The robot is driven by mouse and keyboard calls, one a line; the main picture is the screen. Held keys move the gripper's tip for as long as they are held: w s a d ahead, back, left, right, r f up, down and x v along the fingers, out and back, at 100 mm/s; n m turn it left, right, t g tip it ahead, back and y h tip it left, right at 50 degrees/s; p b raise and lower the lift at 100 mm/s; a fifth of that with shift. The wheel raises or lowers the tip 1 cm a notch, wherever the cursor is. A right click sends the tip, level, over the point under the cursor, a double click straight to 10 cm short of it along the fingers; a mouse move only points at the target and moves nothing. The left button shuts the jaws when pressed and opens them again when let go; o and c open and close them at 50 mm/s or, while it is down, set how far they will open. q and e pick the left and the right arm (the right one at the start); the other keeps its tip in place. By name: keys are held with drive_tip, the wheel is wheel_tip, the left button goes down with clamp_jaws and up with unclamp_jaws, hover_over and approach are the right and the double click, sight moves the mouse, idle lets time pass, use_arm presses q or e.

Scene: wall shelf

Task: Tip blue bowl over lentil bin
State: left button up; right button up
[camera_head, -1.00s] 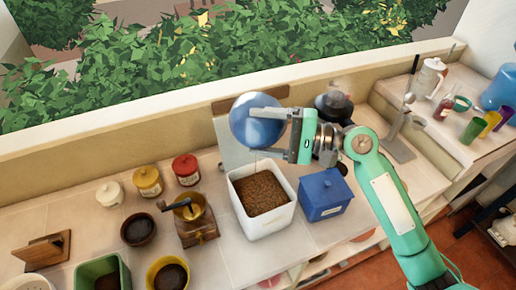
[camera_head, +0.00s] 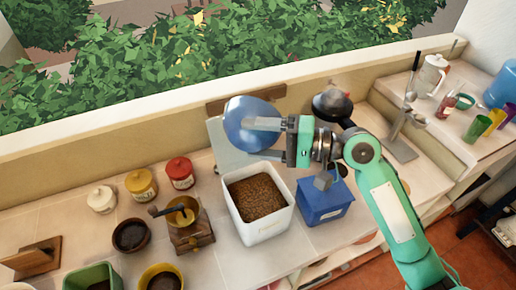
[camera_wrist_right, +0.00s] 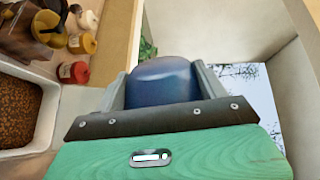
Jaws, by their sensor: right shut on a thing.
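The blue bowl (camera_head: 249,122) is held by my right gripper (camera_head: 267,138), above and behind the lentil bin in the head view. The bowl is tilted, with its rounded outside showing; whether anything is in it is hidden. In the right wrist view the bowl (camera_wrist_right: 163,82) sits between the two grey fingers. The lentil bin (camera_head: 265,228) is a white square container filled with brown lentils; in the right wrist view part of it (camera_wrist_right: 52,112) shows at the left edge. My left gripper is in neither view.
A dark round-bodied object (camera_head: 332,103) stands behind my right wrist. A low wall (camera_head: 120,150) runs along the back.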

drive_tip(key=shift+s+a+f+n+b, duration=0.15)
drive_tip(key=shift+s+a+n+b, duration=0.1)
drive_tip(key=shift+s+b, duration=0.15)
drive_tip(key=shift+s+a+f+n+b, duration=0.15)
drive_tip(key=shift+s+a+n+b, duration=0.1)
drive_tip(key=shift+s, duration=0.2)
drive_tip(key=s+a+f+n+t+h+b, duration=0.1)
drive_tip(key=s+a+f+n+t+b, duration=0.1)
drive_tip(key=s+f+n+b, duration=0.4)
drive_tip(key=shift+s+a+f+n+t+h+b, duration=0.15)
drive_tip(key=shift+s+f+n+t+h+b, duration=0.25)
drive_tip(key=shift+f+n+b, duration=2.35)
drive_tip(key=r+n+p, duration=0.1)
drive_tip(key=n+p, duration=0.1)
drive_tip(key=shift+w+r+p, duration=0.2)
drive_tip(key=shift+r+p, duration=0.1)
drive_tip(key=shift+r, duration=0.1)
